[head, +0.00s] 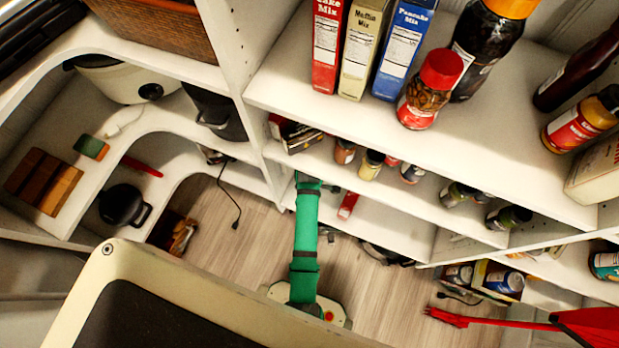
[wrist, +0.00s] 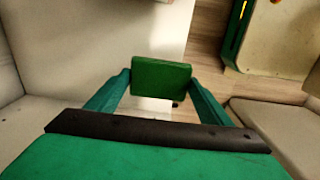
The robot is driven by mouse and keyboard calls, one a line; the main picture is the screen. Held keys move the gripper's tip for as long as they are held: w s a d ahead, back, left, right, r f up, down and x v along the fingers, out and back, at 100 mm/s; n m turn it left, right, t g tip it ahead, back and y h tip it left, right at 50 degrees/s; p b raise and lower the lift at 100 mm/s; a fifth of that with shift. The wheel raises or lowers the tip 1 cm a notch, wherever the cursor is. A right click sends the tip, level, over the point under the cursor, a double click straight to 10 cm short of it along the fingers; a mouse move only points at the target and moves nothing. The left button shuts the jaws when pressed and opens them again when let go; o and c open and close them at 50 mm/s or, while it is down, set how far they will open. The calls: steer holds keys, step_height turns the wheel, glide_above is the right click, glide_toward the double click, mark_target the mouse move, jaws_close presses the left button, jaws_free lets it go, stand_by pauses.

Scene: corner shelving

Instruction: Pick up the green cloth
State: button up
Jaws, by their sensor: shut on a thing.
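The green cloth (wrist: 160,77) shows in the wrist view as a flat, roughly rectangular green piece. It sits between the two green fingertips of my gripper (wrist: 161,84), which is shut on it. The cloth appears held clear of the surface behind it. In the head view my green arm reaches down toward the lower shelves, and my gripper and the held cloth cannot be made out there.
A white shelf (head: 440,135) with boxes and bottles overhangs the reach area. A small green-and-brown block (head: 91,147) lies on the left shelf, beside brown wooden blocks (head: 44,180). Wooden floor (head: 240,235) is open around my arm. A red object (head: 490,320) lies at lower right.

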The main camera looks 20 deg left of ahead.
steer(key=s+r, duration=0.3)
steer(key=r, duration=0.1)
steer(key=shift+s+d, duration=0.15)
steer(key=shift+d, duration=0.15)
steer(key=s+d+r, duration=0.2)
steer(key=s+r, duration=0.2)
steer(key=s, duration=0.5)
steer(key=shift+r, duration=0.3)
